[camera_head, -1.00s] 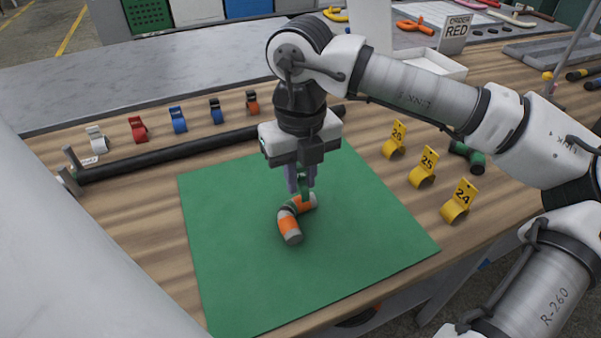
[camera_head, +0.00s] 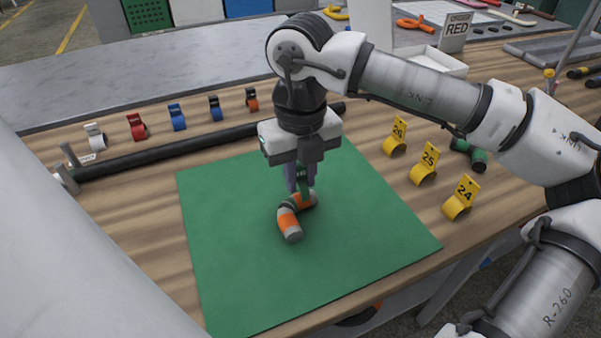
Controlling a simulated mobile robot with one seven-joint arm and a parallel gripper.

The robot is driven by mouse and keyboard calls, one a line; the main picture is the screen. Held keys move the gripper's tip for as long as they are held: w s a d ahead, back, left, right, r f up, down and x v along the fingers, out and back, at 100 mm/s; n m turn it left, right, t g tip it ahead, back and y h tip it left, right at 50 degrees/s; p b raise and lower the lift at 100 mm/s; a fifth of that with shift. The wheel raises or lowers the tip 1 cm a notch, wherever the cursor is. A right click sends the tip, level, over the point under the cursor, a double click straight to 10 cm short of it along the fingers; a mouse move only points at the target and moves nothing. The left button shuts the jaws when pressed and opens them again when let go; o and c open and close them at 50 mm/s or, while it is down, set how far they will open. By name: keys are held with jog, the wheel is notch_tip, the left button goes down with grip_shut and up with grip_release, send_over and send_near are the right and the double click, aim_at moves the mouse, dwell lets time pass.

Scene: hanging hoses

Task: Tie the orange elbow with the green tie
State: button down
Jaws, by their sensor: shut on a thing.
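The orange elbow (camera_head: 288,222) lies on the green mat. It is a short bent piece with orange bands and grey ends, one end toward the front. My gripper (camera_head: 300,184) points straight down over the elbow's back arm. It is shut on the green tie (camera_head: 304,190), a small green piece between the fingers. The tie is down at the elbow's back arm. The fingers and the small size hide whether it fully wraps the elbow.
The green mat (camera_head: 240,275) is otherwise clear. White (camera_head: 95,137), red (camera_head: 137,128), blue (camera_head: 177,118) and other ties stand in a row behind a black hose (camera_head: 190,145).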

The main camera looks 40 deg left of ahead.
aim_at(299, 202)
jog(key=shift+f, duration=0.1)
dwell(0.6)
jog(key=shift+f+b, duration=1.05)
jog(key=shift+s+d+f+b, duration=0.1)
jog(key=shift+s+f+b, duration=0.15)
jog(key=shift+f+b, duration=0.45)
jog(key=shift+s+d+f+b, duration=0.1)
jog(key=shift+s+f+b, duration=0.1)
jog(key=shift+f+b, duration=0.5)
dwell(0.7)
jog(key=c, duration=1.4)
grip_release()
jog(key=shift+o, duration=0.8)
notch_tip(299, 202, up, 16)
jog(key=p, duration=0.2)
jog(key=shift+w+r, duration=0.2)
jog(key=shift+d, duration=0.1)
